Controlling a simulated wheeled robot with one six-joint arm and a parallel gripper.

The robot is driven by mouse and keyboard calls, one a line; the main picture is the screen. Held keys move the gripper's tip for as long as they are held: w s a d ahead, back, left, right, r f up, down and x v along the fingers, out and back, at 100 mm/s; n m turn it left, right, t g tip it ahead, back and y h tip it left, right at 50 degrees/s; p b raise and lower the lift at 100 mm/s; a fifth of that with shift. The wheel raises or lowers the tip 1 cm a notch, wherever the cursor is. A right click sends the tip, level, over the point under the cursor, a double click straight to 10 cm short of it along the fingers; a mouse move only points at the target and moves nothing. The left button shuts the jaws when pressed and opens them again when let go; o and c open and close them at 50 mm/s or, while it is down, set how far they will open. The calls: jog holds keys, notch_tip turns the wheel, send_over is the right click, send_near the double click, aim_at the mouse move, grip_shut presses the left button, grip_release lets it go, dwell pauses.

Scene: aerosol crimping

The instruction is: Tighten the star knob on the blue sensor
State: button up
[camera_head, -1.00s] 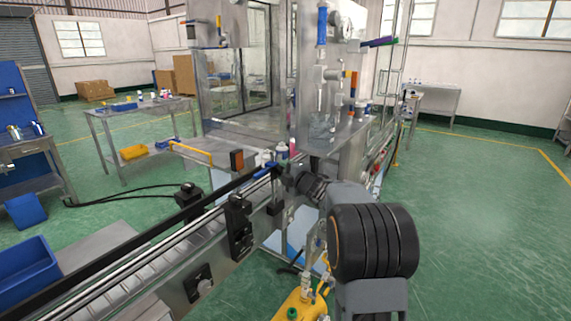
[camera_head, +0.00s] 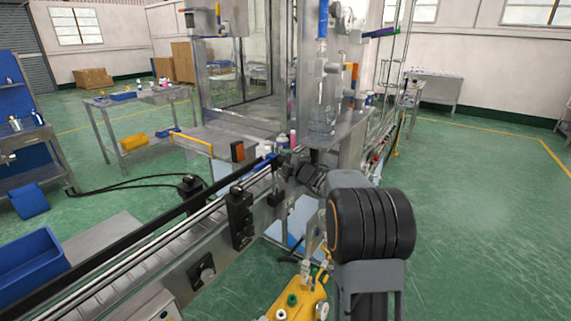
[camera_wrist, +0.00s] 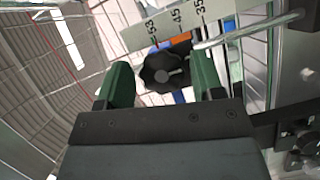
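The black star knob (camera_wrist: 165,72) is in the middle of the wrist view, its lobed face towards the camera. My gripper (camera_wrist: 163,76) is open, with one green finger on each side of the knob. A gap shows between the knob and each finger, and I cannot tell how deep the knob sits between them. Small blue (camera_wrist: 166,45) and orange patches show just behind the knob; the rest of the sensor is hidden. In the head view my gripper (camera_head: 285,160) reaches the conveyor's far end by a small blue part (camera_head: 266,161), partly hidden by my wrist.
A numbered metal scale (camera_wrist: 172,20) lies beyond the knob, with a metal rod at its right. The conveyor (camera_head: 150,245) runs from lower left towards the machine frame. A yellow pump (camera_head: 300,300) stands below my arm. The floor at right is clear.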

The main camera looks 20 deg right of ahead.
jog(key=shift+o, duration=0.6)
jog(key=shift+d, duration=0.1)
jog(key=shift+s+d, duration=0.1)
jog(key=shift+s, duration=0.2)
jog(key=b+v, duration=0.1)
jog(key=v, duration=1.2)
jog(key=shift+s, duration=0.15)
